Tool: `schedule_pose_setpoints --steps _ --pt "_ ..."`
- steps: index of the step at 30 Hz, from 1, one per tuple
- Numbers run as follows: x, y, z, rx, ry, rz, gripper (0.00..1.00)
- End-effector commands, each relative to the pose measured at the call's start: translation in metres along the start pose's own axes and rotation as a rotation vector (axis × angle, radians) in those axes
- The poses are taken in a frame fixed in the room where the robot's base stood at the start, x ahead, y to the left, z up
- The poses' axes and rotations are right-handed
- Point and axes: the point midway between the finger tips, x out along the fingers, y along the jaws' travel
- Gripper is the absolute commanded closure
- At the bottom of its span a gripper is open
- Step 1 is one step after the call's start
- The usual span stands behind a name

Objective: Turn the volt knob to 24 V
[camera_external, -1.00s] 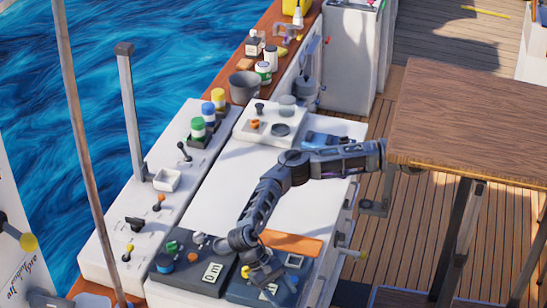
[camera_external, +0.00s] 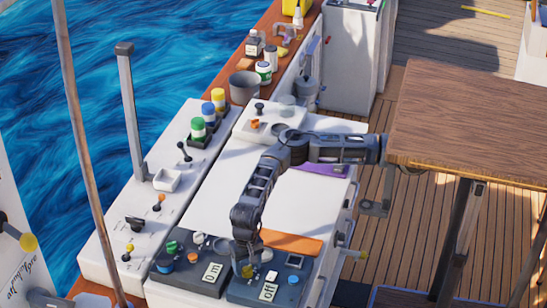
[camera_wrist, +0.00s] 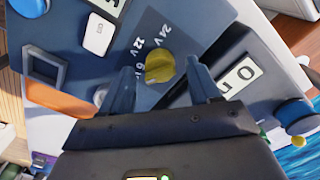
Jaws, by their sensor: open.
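The volt knob (camera_wrist: 160,67) is yellow and round, on a dark panel (camera_external: 262,289) with 24 V, 12 V and 6 V printed beside it in the wrist view. Its pointing direction is not clear. In the external view the knob (camera_external: 247,271) is a small yellow spot just below my gripper (camera_external: 244,260). In the wrist view my gripper (camera_wrist: 163,80) is open, with one finger on each side of the knob. I cannot tell whether either finger touches it.
An orange block (camera_external: 290,243) lies behind. The white top beyond is mostly clear.

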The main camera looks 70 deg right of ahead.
Motion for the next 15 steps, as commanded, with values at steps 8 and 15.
schedule_pose_setpoints --steps 8,15 --pt "0.0087 0.0002 0.0 0.0 0.0 0.0 0.38" --pt "0.0085 0.0001 0.0001 0.0 -0.001 0.0 0.5"
